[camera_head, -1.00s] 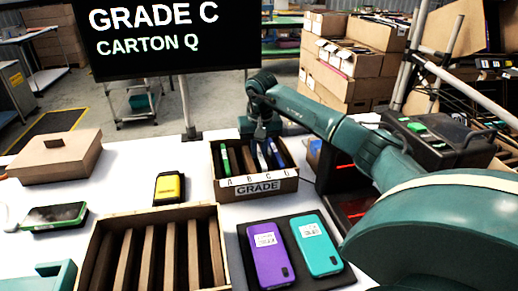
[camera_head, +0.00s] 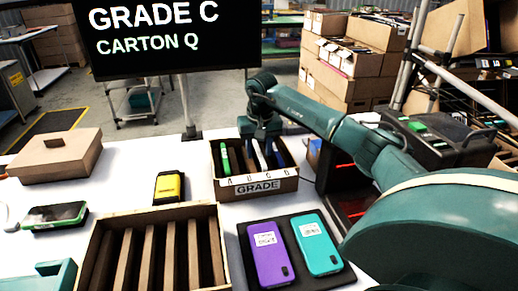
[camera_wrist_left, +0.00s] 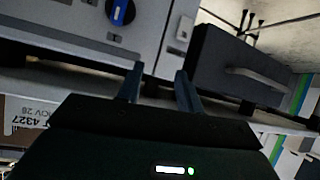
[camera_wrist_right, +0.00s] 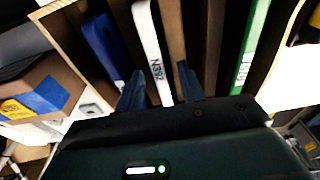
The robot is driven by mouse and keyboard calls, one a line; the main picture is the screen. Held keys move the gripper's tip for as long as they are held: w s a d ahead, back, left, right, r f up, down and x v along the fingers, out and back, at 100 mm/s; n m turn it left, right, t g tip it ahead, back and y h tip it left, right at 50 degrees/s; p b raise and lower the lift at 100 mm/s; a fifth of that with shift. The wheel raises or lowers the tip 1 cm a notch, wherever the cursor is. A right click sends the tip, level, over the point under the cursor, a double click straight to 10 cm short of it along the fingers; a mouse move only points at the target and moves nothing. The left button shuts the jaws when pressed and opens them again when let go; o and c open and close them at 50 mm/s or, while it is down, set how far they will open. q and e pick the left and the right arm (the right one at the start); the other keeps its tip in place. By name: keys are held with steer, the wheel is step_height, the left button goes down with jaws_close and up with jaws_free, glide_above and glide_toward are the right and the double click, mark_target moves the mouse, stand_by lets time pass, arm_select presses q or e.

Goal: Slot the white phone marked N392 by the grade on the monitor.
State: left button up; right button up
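The white phone marked N392 (camera_wrist_right: 151,50) stands in a slot of the wooden grade box (camera_head: 284,186), between a blue phone (camera_wrist_right: 104,45) and a brown divider. In the head view its white edge (camera_head: 259,156) shows above the third letter from the left. My right gripper (camera_head: 262,132) is over the box. In the right wrist view its fingers (camera_wrist_right: 159,88) are spread apart around the phone's near end, with a gap visible. The monitor (camera_head: 165,55) reads GRADE C, CARTON Q. My left gripper (camera_wrist_left: 158,84) is open and empty, facing grey equipment.
A green phone (camera_head: 224,157) stands in the box's left slot. Purple (camera_head: 268,254) and teal (camera_head: 318,245) phones lie on a dark pad in front. An empty slotted wooden carton (camera_head: 150,214) is front left.

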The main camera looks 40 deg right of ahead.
arm_select(q)
steer(key=shift+r, duration=0.1)
arm_select(e)
step_height(320, 180, up, 13)
steer(key=s, duration=0.1)
steer(key=shift+s+a, duration=0.2)
steer(key=shift+a, duration=0.2)
